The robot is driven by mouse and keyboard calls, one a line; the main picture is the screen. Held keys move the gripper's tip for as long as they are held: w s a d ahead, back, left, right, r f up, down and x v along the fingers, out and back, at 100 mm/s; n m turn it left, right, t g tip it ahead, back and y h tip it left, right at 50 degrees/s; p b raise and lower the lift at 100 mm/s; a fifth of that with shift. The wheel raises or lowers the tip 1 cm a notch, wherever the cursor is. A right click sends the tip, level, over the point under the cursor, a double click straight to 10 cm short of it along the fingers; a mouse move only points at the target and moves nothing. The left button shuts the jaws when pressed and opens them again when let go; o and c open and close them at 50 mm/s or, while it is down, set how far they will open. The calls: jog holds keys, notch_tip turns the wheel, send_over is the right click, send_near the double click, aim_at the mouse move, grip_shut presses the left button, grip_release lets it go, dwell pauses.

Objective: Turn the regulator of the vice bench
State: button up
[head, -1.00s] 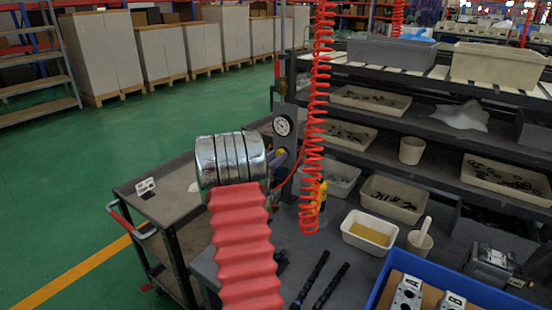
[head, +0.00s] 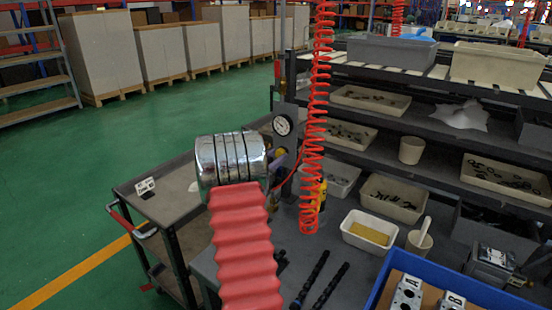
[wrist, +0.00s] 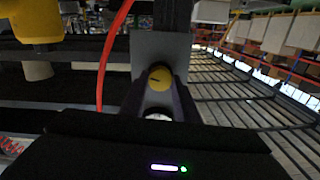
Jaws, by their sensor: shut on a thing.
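The regulator's yellow knob (wrist: 160,78) sits between the two dark fingers of my gripper (wrist: 163,90) in the wrist view. The fingers are shut on it from both sides. A dark mark shows across the knob's face. A round white gauge (wrist: 158,117) is partly visible below the knob, cut off by my gripper's body. In the head view, the gauge (head: 283,125) is on a grey upright plate at the vice bench (head: 345,255).
A red coiled hose (head: 315,120) hangs right of the regulator, with a yellow tool (head: 322,190) at its lower end. A shelf rack with bins (head: 370,98) stands behind. A blue tray (head: 385,283) is at the front right. A grey cart (head: 165,205) stands left; green floor lies beyond.

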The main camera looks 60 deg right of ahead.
jog(key=m, duration=0.6)
jog(key=shift+s, duration=0.1)
dwell(0.3)
jog(key=o, duration=1)
jog(key=shift+o, duration=0.2)
jog(key=shift+a, duration=0.15)
jog(key=w+a, duration=0.2)
jog(key=a, duration=1.1)
jog(key=shift+a+f, duration=0.2)
jog(key=shift+a, duration=0.05)
jog(key=shift+w+f, duration=0.1)
